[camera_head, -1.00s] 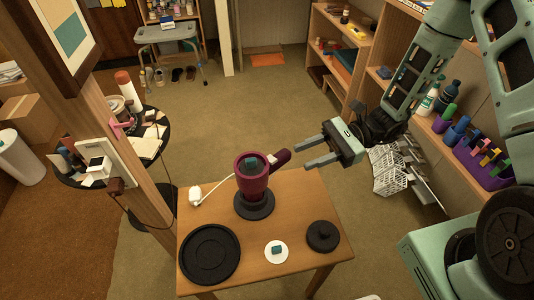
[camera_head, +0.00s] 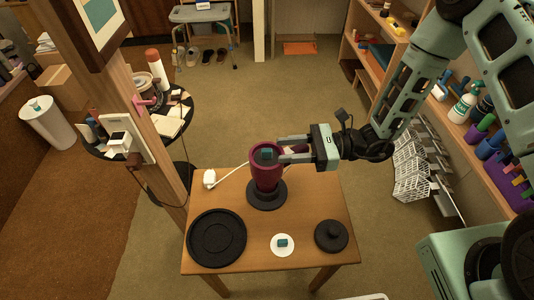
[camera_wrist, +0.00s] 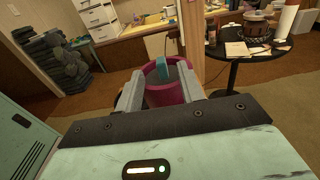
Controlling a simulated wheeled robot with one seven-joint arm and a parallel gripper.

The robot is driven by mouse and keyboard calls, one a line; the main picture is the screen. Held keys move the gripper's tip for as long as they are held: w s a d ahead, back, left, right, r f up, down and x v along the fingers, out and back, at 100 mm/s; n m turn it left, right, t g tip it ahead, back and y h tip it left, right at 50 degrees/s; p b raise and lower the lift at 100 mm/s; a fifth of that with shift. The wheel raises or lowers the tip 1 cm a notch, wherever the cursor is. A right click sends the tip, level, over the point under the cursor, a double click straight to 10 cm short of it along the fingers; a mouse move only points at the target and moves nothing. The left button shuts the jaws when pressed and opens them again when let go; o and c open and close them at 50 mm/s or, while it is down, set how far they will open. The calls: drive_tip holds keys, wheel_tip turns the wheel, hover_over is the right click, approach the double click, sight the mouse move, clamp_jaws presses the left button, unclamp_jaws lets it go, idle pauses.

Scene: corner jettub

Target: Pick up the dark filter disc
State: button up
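Several dark discs are on the small wooden table (camera_head: 305,190); the frames do not settle which is the filter disc. A small dark disc with a knob (camera_head: 331,236) lies at the right. A wide dark disc with a raised rim (camera_head: 198,238) lies at the left. A dark round base (camera_head: 267,203) sits under the maroon cup (camera_head: 266,174). My gripper (camera_head: 281,150) is open, fingers pointing at the cup from the right at rim height. In the wrist view its fingers (camera_wrist: 165,90) stand apart, with the maroon cup (camera_wrist: 163,98) between or just beyond them; contact is unclear.
A teal block (camera_head: 267,154) shows in the cup's mouth. A white disc (camera_head: 283,253) bearing another teal block lies at the table's front. A white plug (camera_head: 210,178) with a cord lies behind left. A wooden post stands left of the table; shelves (camera_head: 490,130) stand right.

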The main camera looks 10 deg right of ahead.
sight(267, 150)
drive_tip(key=shift+w+a+p, duration=0.15)
drive_tip(key=shift+a+p, duration=0.2)
drive_tip(key=shift+a, duration=2.45)
clamp_jaws()
